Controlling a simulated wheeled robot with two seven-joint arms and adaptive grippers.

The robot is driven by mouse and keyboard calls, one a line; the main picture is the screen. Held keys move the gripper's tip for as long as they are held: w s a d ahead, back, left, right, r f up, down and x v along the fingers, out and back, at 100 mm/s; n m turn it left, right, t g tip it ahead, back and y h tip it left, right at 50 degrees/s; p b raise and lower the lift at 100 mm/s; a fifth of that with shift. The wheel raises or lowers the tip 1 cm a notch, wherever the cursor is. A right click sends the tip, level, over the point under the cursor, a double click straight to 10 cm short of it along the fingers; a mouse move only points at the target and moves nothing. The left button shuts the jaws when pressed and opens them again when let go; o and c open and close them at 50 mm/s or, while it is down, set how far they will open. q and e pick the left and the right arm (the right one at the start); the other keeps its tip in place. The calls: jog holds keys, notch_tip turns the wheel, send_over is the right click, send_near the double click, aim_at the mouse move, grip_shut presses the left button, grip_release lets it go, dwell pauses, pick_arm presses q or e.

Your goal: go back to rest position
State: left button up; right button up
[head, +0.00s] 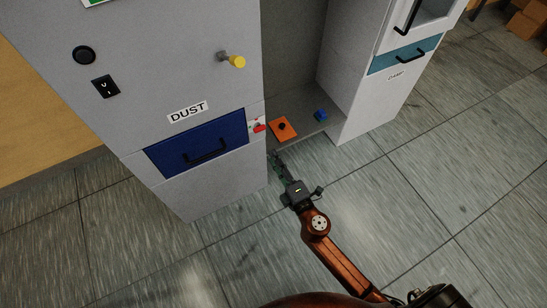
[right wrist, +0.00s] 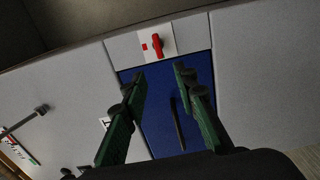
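My right gripper (head: 279,163) is in front of the grey cabinet, just right of the blue DUST drawer (head: 197,144). In the right wrist view its two green fingers (right wrist: 160,84) stand apart with nothing between them. Beyond them are the blue drawer (right wrist: 150,131) with its dark handle, and a red switch (right wrist: 158,45) on a white plate. The red switch also shows in the head view (head: 259,128). The drawer looks shut. My left gripper is not in the head view.
An orange plate with a black knob (head: 283,129) and a blue knob (head: 320,115) sit on a low grey ledge. A white cabinet with a DAMP drawer (head: 404,55) stands at the right. A yellow knob (head: 237,62) sticks out of the grey cabinet.

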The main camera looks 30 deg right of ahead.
dwell(0.3)
